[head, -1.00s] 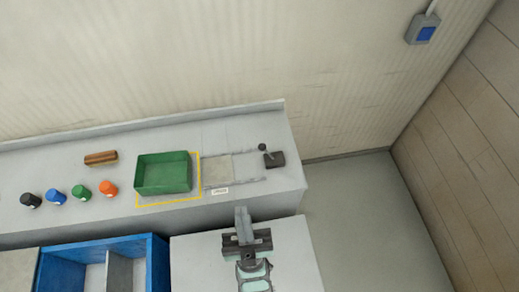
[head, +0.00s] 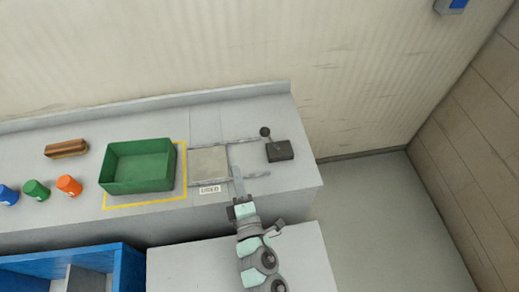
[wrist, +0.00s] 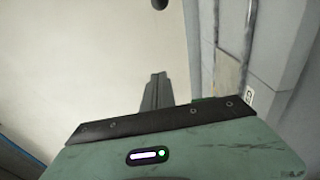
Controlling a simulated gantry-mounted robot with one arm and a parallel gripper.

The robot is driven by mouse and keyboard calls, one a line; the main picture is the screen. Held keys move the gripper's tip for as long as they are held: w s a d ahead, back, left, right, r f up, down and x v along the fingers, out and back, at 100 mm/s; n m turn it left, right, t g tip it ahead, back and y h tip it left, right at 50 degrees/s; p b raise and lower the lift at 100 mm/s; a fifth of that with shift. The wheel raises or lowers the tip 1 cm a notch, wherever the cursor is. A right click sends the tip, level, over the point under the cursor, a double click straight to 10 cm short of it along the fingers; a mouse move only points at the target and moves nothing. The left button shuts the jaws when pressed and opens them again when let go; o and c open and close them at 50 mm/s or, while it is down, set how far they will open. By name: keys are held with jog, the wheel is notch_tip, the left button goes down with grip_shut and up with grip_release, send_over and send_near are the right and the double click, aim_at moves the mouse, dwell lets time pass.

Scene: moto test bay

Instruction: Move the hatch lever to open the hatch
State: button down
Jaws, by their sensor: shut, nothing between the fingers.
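The hatch lever (head: 279,151) is a dark box with a short stick and a round black knob, at the right end of the grey bench in the head view. The stick leans left, toward the back. The hatch (head: 209,164) is a pale square panel between two rails, left of the lever, and looks closed over. My gripper (head: 237,174) is shut and empty, over the front of the bench, left of and nearer than the lever, apart from it. Its shut fingers (wrist: 157,92) show in the wrist view. A dark round thing, perhaps the knob, is cut off at that view's top edge.
A green bin (head: 138,190) stands inside a yellow outline left of the hatch. Orange (head: 68,185), green and blue cups and a brown brush-like block (head: 66,149) are farther left. A blue divided crate (head: 125,262) is nearer.

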aim_at(271, 141)
jog(key=d+f+h+b, duration=0.1)
jog(key=w+d+f+h, duration=0.1)
jog(key=d+f, duration=0.1)
jog(key=shift+n+b, duration=0.3)
jog(key=shift+b, duration=0.05)
jog(key=w+d+r, duration=0.1)
jog(key=w+d, duration=0.2)
jog(key=w, duration=0.8)
jog(key=shift+p, duration=0.4)
jog(key=shift+w, duration=0.1)
jog(key=shift+a, duration=0.2)
